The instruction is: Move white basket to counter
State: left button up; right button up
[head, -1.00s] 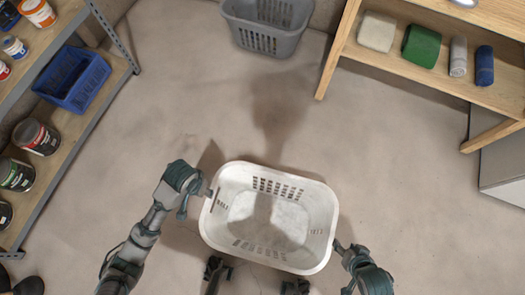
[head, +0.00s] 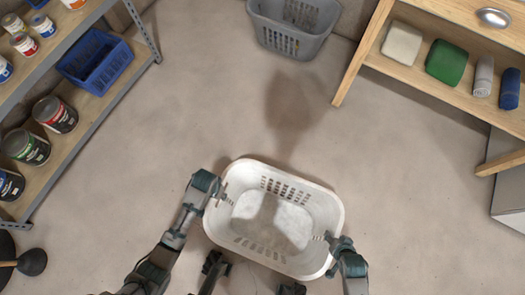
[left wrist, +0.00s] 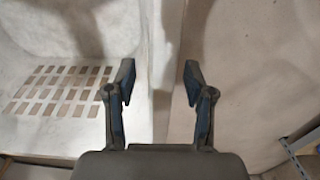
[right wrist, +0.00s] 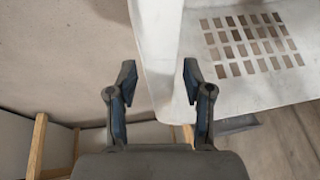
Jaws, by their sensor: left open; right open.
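The white basket (head: 243,240) is low in front of me in the head view, empty, with slotted walls. My left gripper (head: 222,194) is at its left end. In the left wrist view the open fingers (left wrist: 158,85) straddle the basket's wall (left wrist: 60,55), one on each side, without closing on it. My right gripper (head: 331,243) is at the basket's right end. In the right wrist view its open fingers (right wrist: 158,85) are on either side of the wall (right wrist: 235,85). No counter is clearly identifiable; a wooden bench (head: 375,48) stands at the upper right.
A grey basket (head: 290,38) stands at the far wall. A metal shelf on the left holds a blue crate (head: 92,70) and paint cans (head: 55,114). The bench holds folded and rolled towels (head: 446,62). A plunger (head: 33,262) is at lower left. The middle floor is clear.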

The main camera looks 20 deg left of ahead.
pick_arm(q)
jog(key=shift+f, duration=0.2)
pick_arm(e)
jog(key=shift+w+f, duration=0.1)
jog(key=shift+f, duration=0.05)
pick_arm(q)
grip_shut()
pick_arm(e)
grip_shut()
pick_arm(q)
jog(key=shift+r, duration=0.1)
